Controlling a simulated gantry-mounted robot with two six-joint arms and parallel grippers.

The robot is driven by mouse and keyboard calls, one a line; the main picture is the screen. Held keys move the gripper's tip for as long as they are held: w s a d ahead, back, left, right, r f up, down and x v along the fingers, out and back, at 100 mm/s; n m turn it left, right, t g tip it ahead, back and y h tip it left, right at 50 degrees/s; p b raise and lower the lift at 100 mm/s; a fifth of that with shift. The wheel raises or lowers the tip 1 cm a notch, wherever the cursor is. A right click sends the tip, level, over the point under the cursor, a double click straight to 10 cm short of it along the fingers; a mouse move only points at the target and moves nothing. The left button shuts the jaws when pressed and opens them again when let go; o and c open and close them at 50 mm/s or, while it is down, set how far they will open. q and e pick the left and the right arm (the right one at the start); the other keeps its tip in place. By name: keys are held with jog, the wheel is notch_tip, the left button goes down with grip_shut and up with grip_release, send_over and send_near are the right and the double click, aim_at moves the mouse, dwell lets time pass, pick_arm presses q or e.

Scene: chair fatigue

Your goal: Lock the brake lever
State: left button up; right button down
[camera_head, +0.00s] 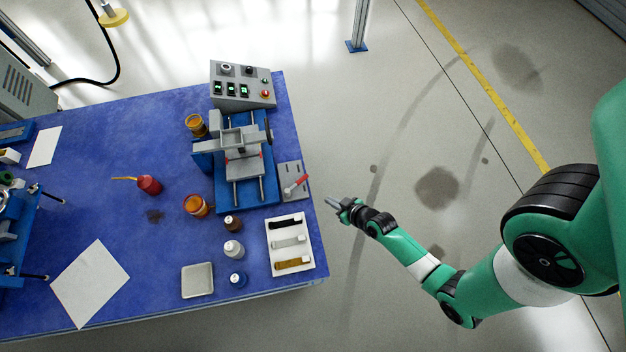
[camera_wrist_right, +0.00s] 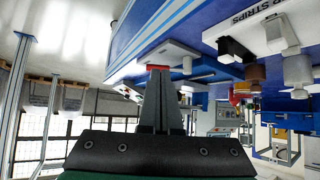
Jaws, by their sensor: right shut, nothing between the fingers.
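The brake lever (camera_head: 296,184) is a small red-handled lever on a grey plate (camera_head: 291,168) at the right edge of the blue table, beside the grey and blue machine. My right gripper (camera_head: 331,202) is off the table's right edge, a little to the right of and below the lever in the head view, apart from it. Its fingers are shut and empty. In the right wrist view the closed fingers (camera_wrist_right: 160,100) point toward the table edge, and a red piece (camera_wrist_right: 158,68) shows just past their tips. My left gripper is not in view.
A control box (camera_head: 242,85) stands behind the machine (camera_head: 240,165). A white tray of strips (camera_head: 290,244) lies near the table's right front corner. Bottles (camera_head: 233,249), amber jars (camera_head: 195,205) and a red oil can (camera_head: 149,184) stand left of it.

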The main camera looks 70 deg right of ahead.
aim_at(298, 183)
jog(key=b+x, duration=0.2)
jog(key=x, duration=0.2)
jog(key=w+r+b+x, duration=0.1)
jog(key=b+x, duration=0.1)
jog(key=x, duration=0.2)
jog(key=b+x, duration=0.3)
jog(key=x, duration=0.1)
jog(key=shift+w+d+r, duration=0.2)
jog(key=shift+d+r, duration=0.1)
jog(key=shift+r, duration=0.1)
jog(key=shift+w+d+r, duration=0.15)
jog(key=shift+w+d, duration=0.05)
jog(key=shift+w, duration=0.15)
jog(key=shift+a, duration=0.15)
